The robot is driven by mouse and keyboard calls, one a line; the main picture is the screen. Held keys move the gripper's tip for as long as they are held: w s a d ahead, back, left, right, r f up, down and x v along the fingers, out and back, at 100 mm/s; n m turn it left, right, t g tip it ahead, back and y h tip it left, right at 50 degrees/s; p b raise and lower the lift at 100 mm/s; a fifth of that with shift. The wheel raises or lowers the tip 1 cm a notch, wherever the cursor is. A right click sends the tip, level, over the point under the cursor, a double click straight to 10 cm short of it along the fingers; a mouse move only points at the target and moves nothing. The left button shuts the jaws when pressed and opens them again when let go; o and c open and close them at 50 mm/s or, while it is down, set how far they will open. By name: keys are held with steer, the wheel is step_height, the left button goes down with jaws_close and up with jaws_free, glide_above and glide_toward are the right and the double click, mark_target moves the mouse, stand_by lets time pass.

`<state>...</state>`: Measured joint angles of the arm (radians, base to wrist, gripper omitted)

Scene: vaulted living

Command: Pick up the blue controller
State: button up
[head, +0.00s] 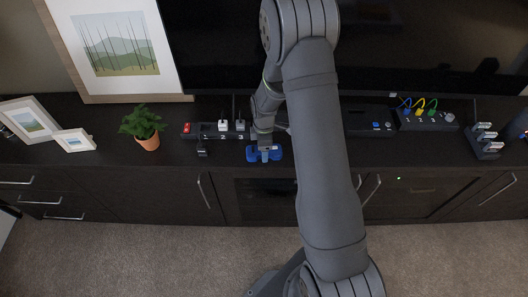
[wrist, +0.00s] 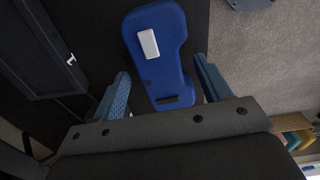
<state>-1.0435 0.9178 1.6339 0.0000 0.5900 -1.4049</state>
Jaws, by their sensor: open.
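The blue controller (wrist: 161,62) lies on the dark cabinet top near its front edge. It has a light grey pad on its upper face and a dark slot near the gripper end. In the head view the controller (head: 277,155) is partly hidden under my gripper (head: 264,152). In the wrist view my gripper (wrist: 163,95) is open, with one finger on each side of the controller's near end. Gaps show between the fingers and the controller. I cannot tell the exact height of the fingertips over the cabinet top.
The cabinet top (head: 90,166) carries a potted plant (head: 143,127), a power strip (head: 205,129) to the left, and a box with coloured cables (head: 427,119) and a grey stand (head: 484,141) to the right. A dark television screen (head: 420,45) stands behind. Picture frames stand at left.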

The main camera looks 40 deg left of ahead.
steer(key=shift+f, duration=0.1)
steer(key=c, duration=1.2)
